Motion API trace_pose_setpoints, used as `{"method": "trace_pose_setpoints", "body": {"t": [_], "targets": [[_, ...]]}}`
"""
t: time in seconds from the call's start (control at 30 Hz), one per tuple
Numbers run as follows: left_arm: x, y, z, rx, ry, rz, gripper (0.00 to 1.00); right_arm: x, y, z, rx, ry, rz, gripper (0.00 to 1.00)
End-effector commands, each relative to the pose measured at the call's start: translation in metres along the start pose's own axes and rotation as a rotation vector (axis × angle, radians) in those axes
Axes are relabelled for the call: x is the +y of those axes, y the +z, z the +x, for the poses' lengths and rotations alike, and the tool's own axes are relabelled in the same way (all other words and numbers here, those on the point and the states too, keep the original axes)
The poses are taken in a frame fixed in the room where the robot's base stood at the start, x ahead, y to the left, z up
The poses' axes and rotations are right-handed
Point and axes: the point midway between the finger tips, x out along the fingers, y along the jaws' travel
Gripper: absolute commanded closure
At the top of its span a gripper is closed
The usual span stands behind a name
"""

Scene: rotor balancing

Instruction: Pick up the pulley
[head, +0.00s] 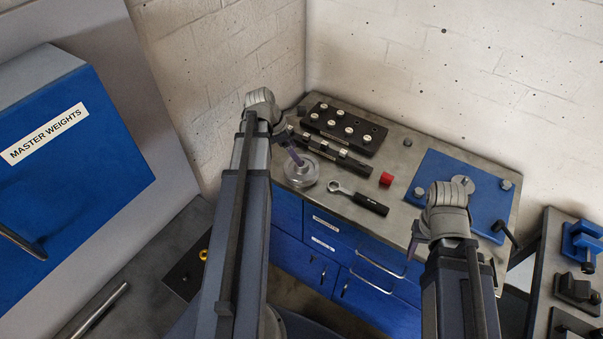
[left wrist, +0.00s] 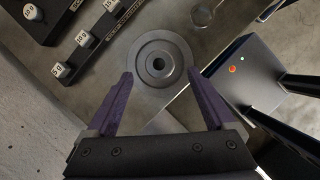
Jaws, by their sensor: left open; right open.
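The pulley is a grey round disc (head: 302,174) with a raised rim, lying flat near the left front edge of the metal bench. In the left wrist view the pulley (left wrist: 160,48) shows its dark centre hole, just ahead of and between my fingertips. My left gripper (head: 293,156) is open with purple fingers, over the pulley; it also shows in the left wrist view (left wrist: 159,74). Nothing is between its fingers that I can see gripped. Whether the fingers touch the pulley, I cannot tell. My right gripper (head: 415,242) is open over the bench's right front, its fingers small in view.
Behind the pulley are a dark weight rack (head: 340,128) and a narrow weight strip (head: 352,166). A blue plate (head: 440,168) sits further right. Blue drawers are below the bench.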

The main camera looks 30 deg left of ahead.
Motion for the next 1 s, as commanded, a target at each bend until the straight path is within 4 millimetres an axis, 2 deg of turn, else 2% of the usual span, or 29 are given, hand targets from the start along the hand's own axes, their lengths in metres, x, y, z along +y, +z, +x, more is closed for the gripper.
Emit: {"method": "trace_pose_setpoints", "body": {"t": [0.03,0.27,0.7,1.0], "targets": [[0.000,-0.001,0.006,0.000,0.000,0.000,0.12,-0.001,0.000,0.006,0.000,0.000,0.000,0.50],[0.000,-0.001,0.009,0.000,0.000,0.001,0.12,-0.001,-0.001,0.008,0.000,0.000,0.000,0.50],[0.002,-0.005,0.056,0.000,-0.001,0.003,0.12,-0.005,-0.003,0.053,0.000,0.000,0.001,0.50],[0.002,-0.004,0.056,0.000,0.000,0.002,0.13,-0.005,-0.003,0.053,0.000,0.000,0.001,0.50]]}}
